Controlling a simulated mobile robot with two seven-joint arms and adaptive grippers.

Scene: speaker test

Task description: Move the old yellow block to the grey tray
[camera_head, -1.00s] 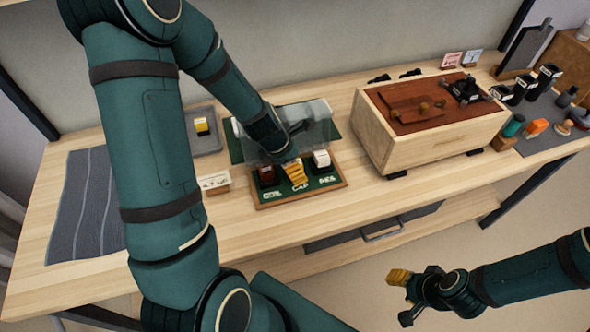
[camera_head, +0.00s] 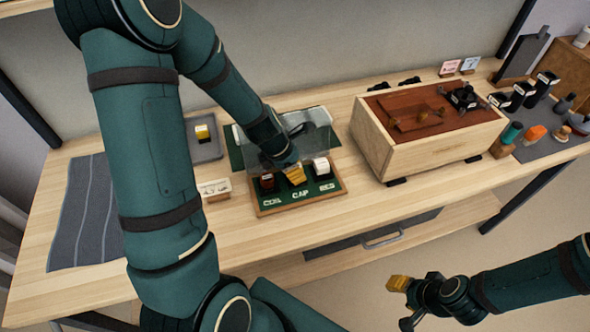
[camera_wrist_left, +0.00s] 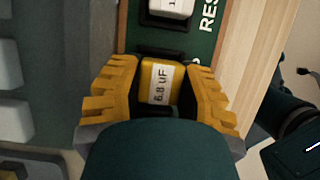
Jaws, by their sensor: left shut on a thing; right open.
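My left gripper (camera_head: 295,176) is over the middle CAP place of a green board in a wooden frame (camera_head: 258,210). In the left wrist view its yellow fingers (camera_wrist_left: 160,88) are shut on a yellow block (camera_wrist_left: 158,70) labelled 6.8 uF. I cannot tell whether this block is seated or lifted. Another yellow block (camera_head: 202,131) stands on the grey tray (camera_head: 208,150) at the left. I cannot tell from looks which one is old. My right gripper (camera_head: 403,303) is open and empty, in front of the table at the lower right.
A white block (camera_head: 321,166) and a dark red block (camera_head: 267,182) flank the middle place. A clear cover (camera_head: 315,140) stands behind. A wooden box (camera_head: 440,145) is to the right, a striped cloth (camera_head: 85,215) to the left, and a small white sign (camera_head: 214,188) between.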

